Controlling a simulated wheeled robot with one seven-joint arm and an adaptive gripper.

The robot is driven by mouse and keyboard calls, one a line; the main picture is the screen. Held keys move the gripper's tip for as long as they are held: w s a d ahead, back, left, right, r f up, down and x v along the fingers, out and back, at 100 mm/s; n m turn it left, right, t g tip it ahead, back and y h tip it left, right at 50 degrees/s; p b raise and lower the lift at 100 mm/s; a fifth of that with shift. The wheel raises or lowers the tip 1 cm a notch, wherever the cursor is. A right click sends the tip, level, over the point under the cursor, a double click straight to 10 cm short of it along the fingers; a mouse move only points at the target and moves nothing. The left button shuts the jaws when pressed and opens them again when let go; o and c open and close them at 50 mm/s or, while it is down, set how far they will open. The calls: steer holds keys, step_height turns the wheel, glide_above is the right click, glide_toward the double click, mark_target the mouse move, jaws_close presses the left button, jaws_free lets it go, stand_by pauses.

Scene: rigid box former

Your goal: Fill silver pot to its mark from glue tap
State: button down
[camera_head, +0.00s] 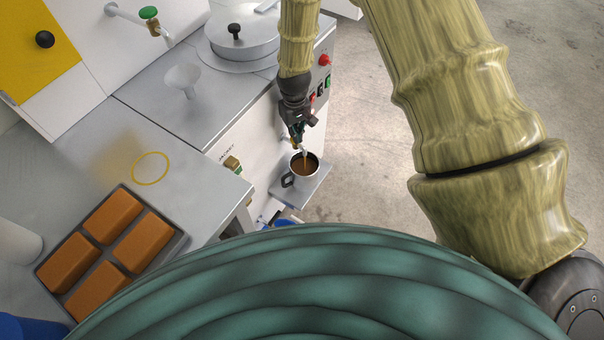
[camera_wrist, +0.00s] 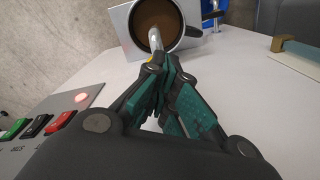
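The silver pot (camera_head: 316,172) stands upright on a small grey shelf at the machine's front, its dark handle to the left. It holds brown glue, and a thin brownish streak runs down into it below the tap. In the wrist view, the pot (camera_wrist: 184,30) and its brown contents show at the top, with the tap's metal spout (camera_wrist: 155,38) in front. I cannot make out the mark. My gripper (camera_head: 298,140) is right at the tap above the pot. Its fingertips (camera_wrist: 168,66) come together there; they hide the tap's handle, and nothing is clearly seen between them.
The machine top carries a funnel (camera_head: 183,76) and a lidded round vessel (camera_head: 243,46). A second tap (camera_head: 232,163) sits on its front, left of the pot. Red, black and green switches (camera_wrist: 38,126) are close to my gripper. A tray (camera_head: 180,243) of brown blocks lies on the table.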

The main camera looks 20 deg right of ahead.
stand_by(0.3)
steer(key=shift+r+p, duration=1)
steer(key=shift+r, duration=0.45)
steer(key=shift+r, duration=0.1)
step_height(320, 180, up, 6)
steer(key=p, duration=0.4)
